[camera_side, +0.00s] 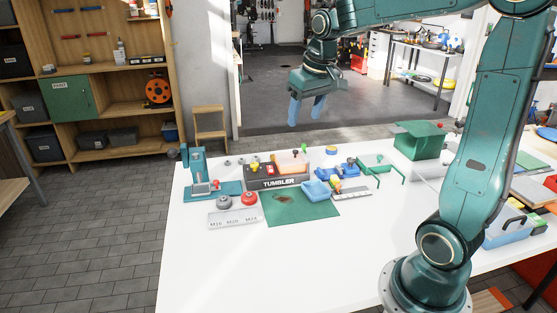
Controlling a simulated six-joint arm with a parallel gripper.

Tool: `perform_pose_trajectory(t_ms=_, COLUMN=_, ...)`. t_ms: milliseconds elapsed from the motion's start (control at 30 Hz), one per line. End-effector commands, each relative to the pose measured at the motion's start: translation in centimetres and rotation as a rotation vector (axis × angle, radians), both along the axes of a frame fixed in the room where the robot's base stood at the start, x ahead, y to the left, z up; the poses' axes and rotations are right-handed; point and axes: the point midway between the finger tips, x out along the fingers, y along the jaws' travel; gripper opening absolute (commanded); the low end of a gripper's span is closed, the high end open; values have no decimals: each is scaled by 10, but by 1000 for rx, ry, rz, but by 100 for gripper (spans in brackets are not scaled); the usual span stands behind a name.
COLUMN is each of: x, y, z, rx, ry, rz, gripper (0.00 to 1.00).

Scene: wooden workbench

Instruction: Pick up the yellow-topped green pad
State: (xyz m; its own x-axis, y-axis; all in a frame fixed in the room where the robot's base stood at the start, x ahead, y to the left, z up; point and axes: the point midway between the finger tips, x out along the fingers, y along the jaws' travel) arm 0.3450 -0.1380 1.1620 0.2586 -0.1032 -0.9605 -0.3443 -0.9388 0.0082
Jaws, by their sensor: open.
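My gripper (305,112) hangs high above the far side of the white table, at the upper middle of the view. Its two blue fingers point down, apart, with nothing between them. I cannot clearly make out a yellow-topped green pad. A small yellow item (336,183) shows by a blue box (316,191), too small to tell whether it has a green underside. A flat green mat (318,211) with a dark patch lies in front of that box. My gripper is well apart from all of these.
A box marked TUMBLER (281,183) stands behind the mat. A teal press (195,170) is at left, a grey plate marked M16, M20, M24 (234,220) before it. A green box (419,140) stands at back right. The table's front left is clear.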

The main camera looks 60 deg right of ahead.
Motion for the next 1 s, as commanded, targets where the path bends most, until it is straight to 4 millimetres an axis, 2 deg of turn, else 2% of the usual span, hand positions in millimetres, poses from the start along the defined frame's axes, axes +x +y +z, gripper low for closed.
perform_pose_trajectory(t_ms=200, x=29, y=-53, z=-21, rx=20, ry=48, rz=-84, gripper=56)
perform_pose_trajectory(t_ms=500, x=53, y=-130, z=-63, rx=53, ry=107, rz=-195, gripper=56)
perform_pose_trajectory(t_ms=767, x=58, y=-200, z=-111, rx=86, ry=154, rz=-292, gripper=56)
perform_pose_trajectory(t_ms=1000, x=48, y=-262, z=-164, rx=123, ry=196, rz=-379, gripper=56)
